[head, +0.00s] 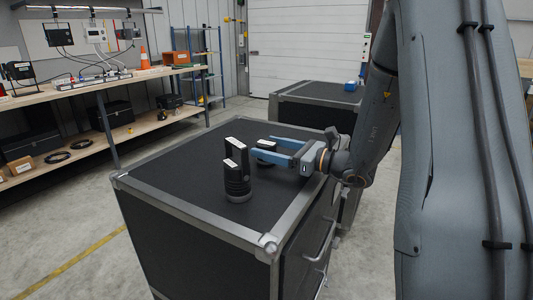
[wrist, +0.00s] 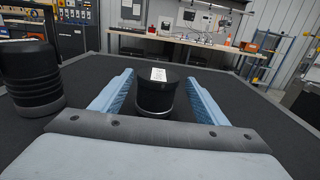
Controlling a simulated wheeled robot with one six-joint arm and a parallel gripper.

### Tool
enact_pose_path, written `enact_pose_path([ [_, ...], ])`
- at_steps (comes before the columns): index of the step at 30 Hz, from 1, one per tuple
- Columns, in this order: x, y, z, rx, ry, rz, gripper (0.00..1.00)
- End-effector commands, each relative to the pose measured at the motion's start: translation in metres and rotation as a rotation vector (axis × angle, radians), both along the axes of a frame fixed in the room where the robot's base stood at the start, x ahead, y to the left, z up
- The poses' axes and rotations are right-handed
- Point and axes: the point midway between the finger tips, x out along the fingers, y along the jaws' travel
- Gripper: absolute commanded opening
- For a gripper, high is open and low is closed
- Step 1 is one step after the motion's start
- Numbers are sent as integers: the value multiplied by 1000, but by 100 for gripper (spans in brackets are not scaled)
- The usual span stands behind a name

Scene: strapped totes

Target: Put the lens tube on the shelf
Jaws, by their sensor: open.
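A ribbed cylinder (head: 237,182) stands nearer the head camera and at left in the wrist view (wrist: 30,78). A blue-framed shelf rack (head: 206,53) is in the background.
The metal-edged case (head: 165,187) has free room on its left top. A second case (head: 318,90) with a small blue item (head: 350,86) stands behind. A wooden workbench (head: 160,72) with a lower shelf (head: 150,124) runs along the left. Grey floor lies between.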

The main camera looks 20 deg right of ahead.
Motion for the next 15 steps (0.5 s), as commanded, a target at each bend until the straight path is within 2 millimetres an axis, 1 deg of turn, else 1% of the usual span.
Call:
enact_pose_path([
  [6,18,26,-2,1,1,5,68],
  [10,28,35,-2,0,0,3,68],
  [15,32,38,-3,1,1,1,68],
])
